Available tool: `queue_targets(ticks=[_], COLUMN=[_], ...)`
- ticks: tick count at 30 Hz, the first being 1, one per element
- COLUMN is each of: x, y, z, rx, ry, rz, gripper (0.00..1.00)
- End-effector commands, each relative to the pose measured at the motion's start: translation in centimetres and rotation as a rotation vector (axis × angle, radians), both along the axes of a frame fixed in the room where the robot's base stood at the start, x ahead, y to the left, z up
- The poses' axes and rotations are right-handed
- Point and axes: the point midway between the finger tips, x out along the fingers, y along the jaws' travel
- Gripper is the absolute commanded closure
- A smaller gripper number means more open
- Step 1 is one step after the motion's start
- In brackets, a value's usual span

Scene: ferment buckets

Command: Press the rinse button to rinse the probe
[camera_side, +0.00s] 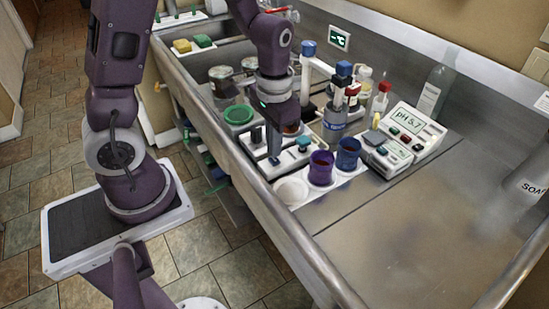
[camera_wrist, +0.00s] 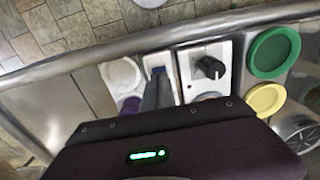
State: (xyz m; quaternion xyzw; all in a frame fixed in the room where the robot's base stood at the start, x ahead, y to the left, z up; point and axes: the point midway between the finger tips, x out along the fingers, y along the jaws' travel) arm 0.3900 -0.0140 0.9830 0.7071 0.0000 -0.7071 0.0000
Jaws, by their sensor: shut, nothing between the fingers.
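A teal button-like block (camera_side: 304,143) is on the white unit right of my fingers. The pH meter (camera_side: 412,130) reads pH 5.7. I cannot make out the probe for certain; a white post with a blue cap (camera_side: 308,50) stands behind.
A purple cup (camera_side: 321,170) and a blue cup (camera_side: 347,155) stand right of my gripper, with a white round thing (camera_side: 291,191) in front. A green lid (camera_side: 238,115) is to the left. Bottles stand behind. The steel bench is clear at right front.

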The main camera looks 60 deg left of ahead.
Motion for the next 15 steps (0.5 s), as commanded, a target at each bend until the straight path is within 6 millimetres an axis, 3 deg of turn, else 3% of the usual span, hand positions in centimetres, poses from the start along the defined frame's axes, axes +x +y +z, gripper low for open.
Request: queue_targets(ticks=[15], x=[0.02], y=[0.00], z=[-0.96], rx=[0.000], ry=[0.001], rz=[0.001], gripper=[1.00])
